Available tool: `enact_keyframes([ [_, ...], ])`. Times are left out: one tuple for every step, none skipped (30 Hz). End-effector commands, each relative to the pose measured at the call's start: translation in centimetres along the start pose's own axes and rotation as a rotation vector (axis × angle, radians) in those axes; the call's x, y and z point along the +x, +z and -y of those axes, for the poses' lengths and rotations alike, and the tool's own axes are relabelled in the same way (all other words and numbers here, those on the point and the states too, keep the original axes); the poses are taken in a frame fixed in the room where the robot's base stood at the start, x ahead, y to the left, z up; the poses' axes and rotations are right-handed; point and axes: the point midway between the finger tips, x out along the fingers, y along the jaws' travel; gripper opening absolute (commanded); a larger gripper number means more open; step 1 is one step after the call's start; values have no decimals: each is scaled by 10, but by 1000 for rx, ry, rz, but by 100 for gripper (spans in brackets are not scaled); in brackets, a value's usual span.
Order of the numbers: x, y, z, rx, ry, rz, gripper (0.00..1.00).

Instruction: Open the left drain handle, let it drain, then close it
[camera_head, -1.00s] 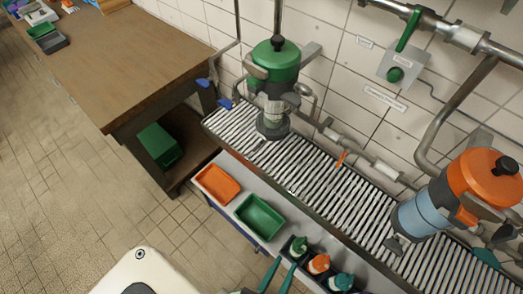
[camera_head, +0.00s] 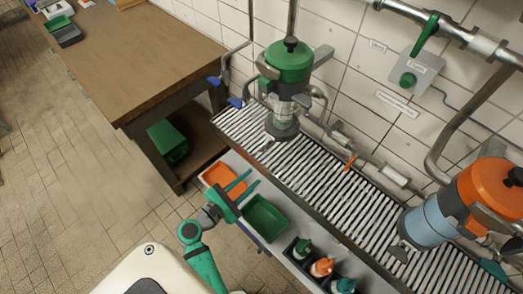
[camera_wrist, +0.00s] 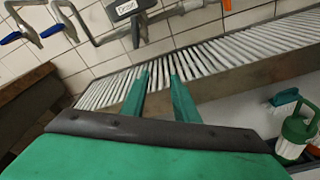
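Two blue-handled valves hang on pipes at the left end of the slatted grate: a left blue handle (camera_head: 214,80) and a right blue handle (camera_head: 235,102). In the wrist view the left blue handle (camera_wrist: 10,38) and right blue handle (camera_wrist: 52,30) show at upper left. A dark label (camera_wrist: 126,8) there seems to read "Drain". I cannot tell which handle is the left drain handle. My green gripper (camera_head: 253,178) is over the trays in front of the grate, apart from both handles. Its fingers (camera_wrist: 160,75) are apart with nothing between them.
The grate (camera_head: 330,185) runs along the tiled wall. A green-topped pump (camera_head: 288,62) and an orange-topped pump (camera_head: 490,190) stand on it. An orange tray (camera_head: 218,174), a green tray (camera_head: 264,218) and bottles (camera_head: 322,267) line the front shelf. A wooden bench (camera_head: 140,60) stands left.

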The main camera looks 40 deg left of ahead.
Motion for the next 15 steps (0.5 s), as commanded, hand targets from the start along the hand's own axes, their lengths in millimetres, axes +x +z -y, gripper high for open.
enact_keyframes([
  [-5,6,-19,-39,15,39,27],
  [-7,9,-26,-58,18,60,27],
  [-11,13,-34,-82,20,84,27],
  [-12,16,-39,-96,22,101,27],
  [-14,18,-42,-107,21,113,27],
  [-16,20,-46,-118,23,126,27],
  [-17,22,-49,-124,23,134,27],
  [-17,23,-50,-128,23,139,27],
  [-15,24,-51,-132,22,143,27],
  [-13,24,-51,-133,21,145,27],
  [-11,25,-51,-134,21,145,27],
  [-6,26,-51,-134,21,145,27],
  [-3,26,-51,-134,20,145,27],
  [2,27,-51,-133,19,145,27],
  [9,28,-51,-133,19,145,27],
])
